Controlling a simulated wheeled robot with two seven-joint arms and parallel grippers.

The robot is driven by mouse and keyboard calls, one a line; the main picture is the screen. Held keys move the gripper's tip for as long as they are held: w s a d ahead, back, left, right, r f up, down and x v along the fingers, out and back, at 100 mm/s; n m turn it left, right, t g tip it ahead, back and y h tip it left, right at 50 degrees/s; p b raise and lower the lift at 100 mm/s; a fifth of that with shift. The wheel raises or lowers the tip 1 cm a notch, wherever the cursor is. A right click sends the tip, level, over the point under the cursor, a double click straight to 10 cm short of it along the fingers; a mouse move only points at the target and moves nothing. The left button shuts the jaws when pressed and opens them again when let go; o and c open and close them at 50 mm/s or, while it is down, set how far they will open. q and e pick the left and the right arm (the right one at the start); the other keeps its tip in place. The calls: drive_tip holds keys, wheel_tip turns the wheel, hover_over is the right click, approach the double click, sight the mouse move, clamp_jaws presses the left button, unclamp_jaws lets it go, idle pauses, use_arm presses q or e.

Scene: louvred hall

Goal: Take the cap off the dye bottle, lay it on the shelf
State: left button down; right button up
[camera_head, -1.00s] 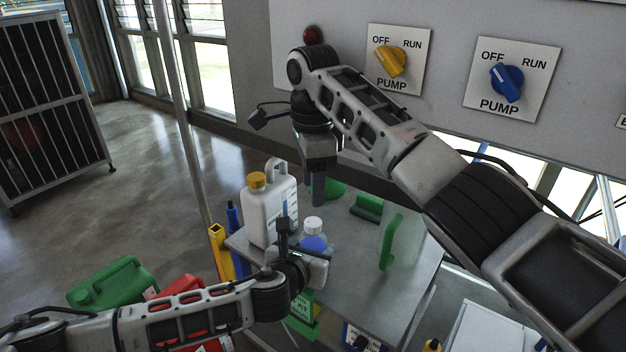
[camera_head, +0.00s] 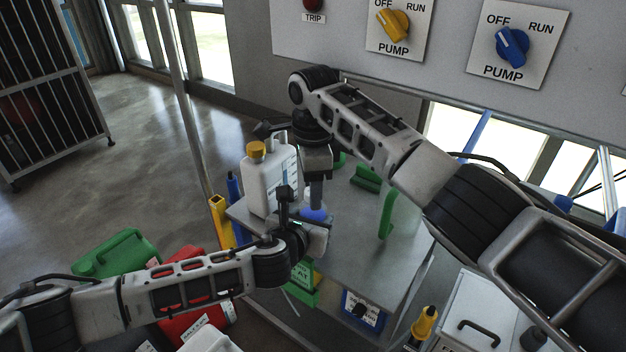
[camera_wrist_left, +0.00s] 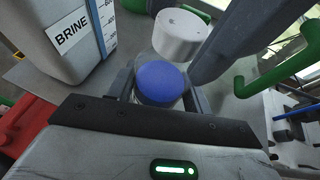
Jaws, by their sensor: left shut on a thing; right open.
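The dye bottle (camera_head: 315,214) stands on the grey shelf (camera_head: 350,240), its blue contents showing. My left gripper (camera_head: 312,222) is shut around its body; the blue (camera_wrist_left: 160,82) shows between the fingers in the left wrist view. The white cap (camera_wrist_left: 180,36) is at the bottle's top in the left wrist view; whether it still sits on the neck is hard to tell. My right gripper (camera_head: 316,194) points down over the bottle and is open. Its dark finger (camera_wrist_left: 232,40) is beside the cap in the left wrist view.
A white brine jug (camera_head: 268,182) with a yellow cap stands close left of the bottle. Green uprights (camera_head: 387,212) stand on the shelf to the right. The shelf's front right is clear. A panel with a yellow knob (camera_head: 392,23) and a blue knob (camera_head: 511,46) is behind.

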drive_tip(key=c, duration=1)
drive_tip(key=n, duration=0.4)
drive_tip(key=shift+n, duration=0.3)
drive_tip(key=n, duration=0.4)
drive_tip(key=shift+n, duration=0.4)
drive_tip(key=n, duration=1.2)
drive_tip(key=shift+r, duration=0.1)
drive_tip(key=n, duration=1.4)
drive_tip(key=shift+n, duration=0.3)
